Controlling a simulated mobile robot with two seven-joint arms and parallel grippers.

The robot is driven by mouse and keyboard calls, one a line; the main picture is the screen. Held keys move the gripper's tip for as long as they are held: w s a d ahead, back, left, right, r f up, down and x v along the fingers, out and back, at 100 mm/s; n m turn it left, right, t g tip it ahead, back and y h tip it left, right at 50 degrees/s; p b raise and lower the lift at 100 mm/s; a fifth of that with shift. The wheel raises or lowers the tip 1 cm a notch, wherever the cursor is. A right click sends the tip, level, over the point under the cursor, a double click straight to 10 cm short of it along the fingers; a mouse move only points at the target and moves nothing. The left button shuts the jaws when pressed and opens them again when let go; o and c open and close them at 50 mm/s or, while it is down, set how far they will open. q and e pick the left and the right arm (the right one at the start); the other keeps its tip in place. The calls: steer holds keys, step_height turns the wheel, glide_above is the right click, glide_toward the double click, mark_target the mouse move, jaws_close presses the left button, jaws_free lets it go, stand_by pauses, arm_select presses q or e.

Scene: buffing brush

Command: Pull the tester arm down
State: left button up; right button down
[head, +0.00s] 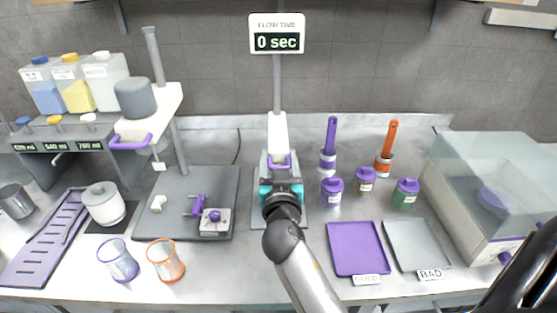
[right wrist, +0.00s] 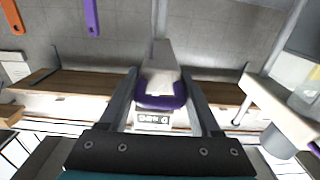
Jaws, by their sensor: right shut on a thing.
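The tester arm (head: 278,133) is a white bar with a purple U-shaped handle (head: 281,164), below the flow time display (head: 277,42), which reads 0 sec. My right gripper (head: 280,172) reaches in from the front centre and is shut on the purple handle. In the right wrist view the white tester arm (right wrist: 161,62) and its purple handle (right wrist: 162,101) sit between my two fingers. The tester's base (head: 262,213) is mostly hidden behind my gripper and arm. My left gripper is not in view.
On the left stands a grey machine (head: 185,215) with a tall post and another purple handle. On the right are purple and grey trays (head: 356,248) (head: 416,247), small lidded jars (head: 332,190), two upright brushes and a clear-lidded box (head: 489,185). Glass cups (head: 118,262) stand front left.

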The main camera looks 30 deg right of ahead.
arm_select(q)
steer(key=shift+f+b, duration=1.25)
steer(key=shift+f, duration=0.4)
arm_select(e)
steer(key=shift+s+d+f, duration=0.1)
steer(key=shift+d+f, duration=0.1)
steer(key=shift+f, duration=1.45)
steer(key=shift+c, duration=1.7)
jaws_free()
